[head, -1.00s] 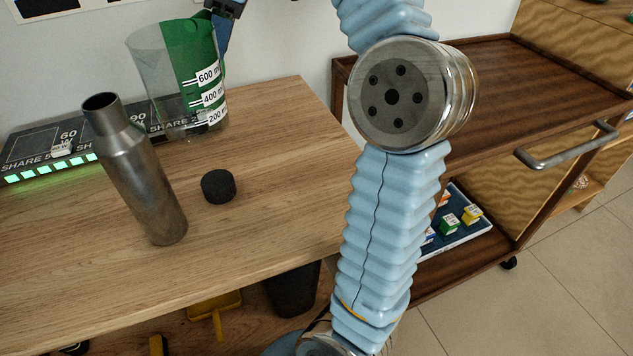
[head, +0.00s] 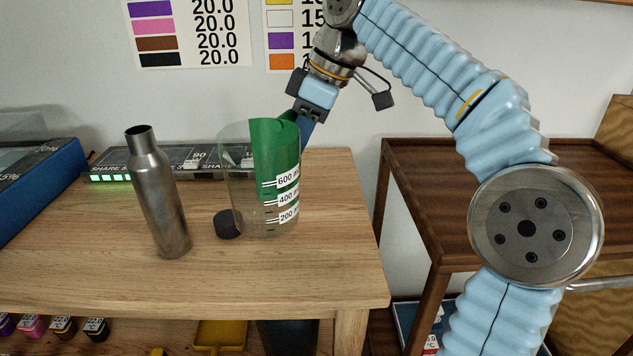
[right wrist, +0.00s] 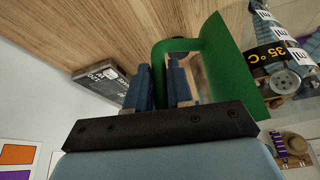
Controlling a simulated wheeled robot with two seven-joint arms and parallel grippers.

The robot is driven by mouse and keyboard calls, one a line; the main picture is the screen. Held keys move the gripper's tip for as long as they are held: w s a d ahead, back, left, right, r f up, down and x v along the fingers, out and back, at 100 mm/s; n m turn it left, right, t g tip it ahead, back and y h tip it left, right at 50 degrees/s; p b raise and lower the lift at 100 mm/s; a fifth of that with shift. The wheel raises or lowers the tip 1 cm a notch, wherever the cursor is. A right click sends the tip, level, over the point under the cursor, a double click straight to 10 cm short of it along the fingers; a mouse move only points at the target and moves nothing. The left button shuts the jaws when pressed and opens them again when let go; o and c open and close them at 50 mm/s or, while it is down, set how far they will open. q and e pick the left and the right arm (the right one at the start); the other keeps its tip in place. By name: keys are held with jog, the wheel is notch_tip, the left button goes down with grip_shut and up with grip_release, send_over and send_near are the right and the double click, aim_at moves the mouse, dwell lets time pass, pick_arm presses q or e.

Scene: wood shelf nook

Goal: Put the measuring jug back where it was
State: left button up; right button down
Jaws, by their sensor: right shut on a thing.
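The measuring jug (head: 238,180) is clear with a green panel and white volume labels. It is upright over the wooden tabletop, just right of a black cap (head: 226,225) and partly overlapping it in the head view. I cannot tell whether its base touches the wood. My right gripper (head: 303,122) is shut on the jug's green handle side at the upper right. In the right wrist view the fingers (right wrist: 162,85) are at the green handle (right wrist: 215,50) of the jug. My left gripper is not in view.
A steel bottle (head: 162,205) stands left of the cap. A dark sign strip (head: 110,165) with green lights lies along the back wall. A blue box (head: 40,185) is at the left. The tabletop's right end (head: 340,230) is clear. A dark wood cart (head: 450,180) stands beyond it.

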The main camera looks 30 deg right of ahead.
jog(key=w+d+f, duration=0.1)
jog(key=f, duration=0.2)
jog(key=w+d+f+b, duration=0.1)
jog(key=d+f, duration=0.1)
jog(key=f, duration=0.1)
jog(key=w+d+f, duration=0.1)
jog(key=d+f, duration=0.1)
jog(key=f, duration=0.1)
jog(key=shift+f+b, duration=0.15)
jog(key=shift+b, duration=0.15)
jog(key=shift+f, duration=0.2)
jog(key=c, duration=1)
grip_release()
jog(key=shift+s+r, duration=0.1)
jog(key=shift+r, duration=0.45)
jog(key=p+v, duration=0.3)
jog(key=v, duration=0.8)
jog(key=shift+d, duration=0.15)
